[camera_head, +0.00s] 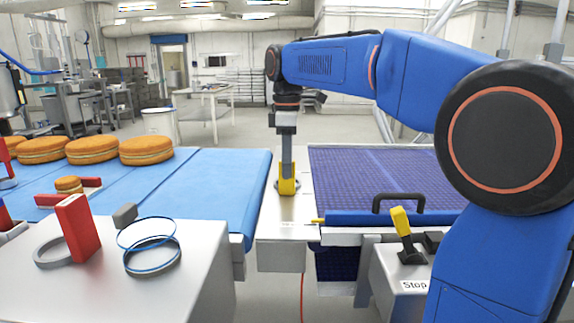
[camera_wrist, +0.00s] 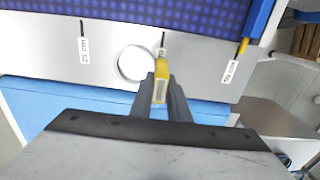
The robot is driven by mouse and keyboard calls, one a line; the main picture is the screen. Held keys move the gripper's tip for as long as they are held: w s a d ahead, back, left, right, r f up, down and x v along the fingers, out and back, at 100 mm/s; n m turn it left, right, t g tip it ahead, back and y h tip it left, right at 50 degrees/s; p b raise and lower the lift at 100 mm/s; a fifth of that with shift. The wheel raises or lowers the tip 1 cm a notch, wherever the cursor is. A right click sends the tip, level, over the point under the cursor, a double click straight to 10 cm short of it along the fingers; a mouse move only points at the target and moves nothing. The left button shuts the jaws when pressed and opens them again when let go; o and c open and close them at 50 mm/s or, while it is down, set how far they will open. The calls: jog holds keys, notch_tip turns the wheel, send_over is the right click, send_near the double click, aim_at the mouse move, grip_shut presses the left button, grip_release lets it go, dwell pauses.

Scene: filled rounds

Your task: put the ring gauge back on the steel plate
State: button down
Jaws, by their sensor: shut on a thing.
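My gripper (camera_head: 287,178) is shut on the yellow block-like handle of a ring gauge (camera_head: 288,193). In the wrist view the yellow handle (camera_wrist: 159,91) sits between the two dark fingers (camera_wrist: 160,100). The grey ring (camera_wrist: 119,66) shows beside it, to the upper left. The ring is over the steel plate (camera_head: 283,232) between the two belts; I cannot tell whether it touches it. The plate also shows in the wrist view (camera_wrist: 40,64), with small labels on it. In the head view the gripper and handle hide part of the ring.
A steel table (camera_head: 190,270) at front left carries a grey ring with a red block (camera_head: 80,228) and a blue-edged ring (camera_head: 152,268). A blue belt (camera_head: 205,190) carries round cakes (camera_head: 92,150). A dark blue belt (camera_head: 370,170) lies right, near a black handle (camera_head: 398,197) and yellow lever (camera_head: 401,222).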

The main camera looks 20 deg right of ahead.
jog(key=c, duration=1.7)
grip_release()
notch_tip(320, 180, up, 12)
jog(key=shift+r, duration=0.15)
